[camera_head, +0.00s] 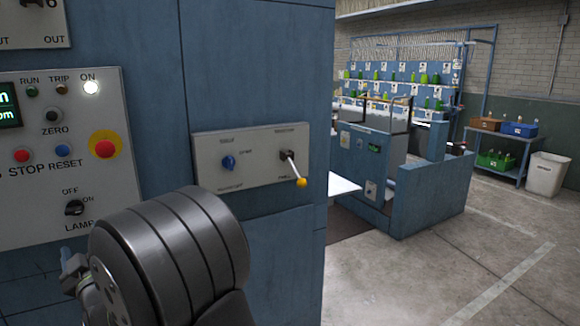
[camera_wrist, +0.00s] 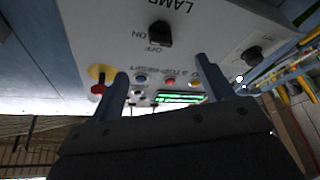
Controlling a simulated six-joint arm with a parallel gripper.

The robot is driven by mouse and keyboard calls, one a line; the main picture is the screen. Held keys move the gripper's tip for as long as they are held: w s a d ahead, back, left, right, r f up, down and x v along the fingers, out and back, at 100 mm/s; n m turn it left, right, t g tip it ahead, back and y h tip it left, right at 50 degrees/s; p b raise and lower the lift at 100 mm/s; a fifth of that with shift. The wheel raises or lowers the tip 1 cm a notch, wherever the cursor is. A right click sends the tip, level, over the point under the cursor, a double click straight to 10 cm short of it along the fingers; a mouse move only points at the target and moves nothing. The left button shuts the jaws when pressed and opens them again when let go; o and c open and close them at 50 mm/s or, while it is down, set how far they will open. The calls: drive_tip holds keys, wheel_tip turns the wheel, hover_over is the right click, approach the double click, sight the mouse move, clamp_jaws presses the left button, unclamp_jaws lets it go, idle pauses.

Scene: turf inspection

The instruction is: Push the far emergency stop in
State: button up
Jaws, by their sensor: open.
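One emergency stop (camera_head: 105,144), a red mushroom button on a yellow collar, is at the right edge of the grey control panel. It also shows in the wrist view as a red knob on yellow (camera_wrist: 97,89), beside the left finger. I cannot tell whether it is pressed in. My gripper (camera_wrist: 162,66) is open and empty, with its fingers in front of the panel's lower part. In the head view my dark wrist hides most of the gripper, below the panel. I cannot make out a second emergency stop.
The panel also bears a LAMP knob (camera_head: 75,208), a red STOP button (camera_head: 22,155), a blue RESET button (camera_head: 63,151) and a ZERO knob (camera_head: 51,115). A lever (camera_head: 293,168) with a yellow tip juts from the plate on the right. Open floor lies beyond.

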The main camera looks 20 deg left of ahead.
drive_tip(key=c, duration=0.7)
drive_tip(key=shift+w+r, duration=0.1)
drive_tip(key=shift+r, duration=0.15)
drive_tip(key=c, duration=0.4)
drive_tip(key=r+n+g+y, duration=0.1)
drive_tip(key=r, duration=0.1)
drive_tip(key=w+d+r+n+g+y, duration=0.1)
drive_tip(key=r, duration=0.1)
drive_tip(key=r+n+g+y, duration=0.1)
drive_tip(key=r+n, duration=0.1)
drive_tip(key=r, duration=0.1)
drive_tip(key=shift+w+d+r, duration=0.1)
drive_tip(key=shift+w+d, duration=0.15)
drive_tip(key=shift+d, duration=0.1)
clamp_jaws()
drive_tip(key=w+d+r+n+g+h, duration=0.1)
drive_tip(key=w+d+r+n+g, duration=0.1)
drive_tip(key=d+r+n+g, duration=0.2)
drive_tip(key=w+d+r+n+g+h, duration=0.2)
drive_tip(key=w+d+r+n+g, duration=0.1)
drive_tip(key=d+r+n, duration=0.4)
drive_tip(key=shift+w+d+n+g, duration=0.2)
drive_tip(key=shift+d+n+g, duration=0.6)
drive_tip(key=shift+d+n, duration=0.8)
drive_tip(key=shift+d+m, duration=0.2)
drive_tip(key=shift+m, duration=0.1)
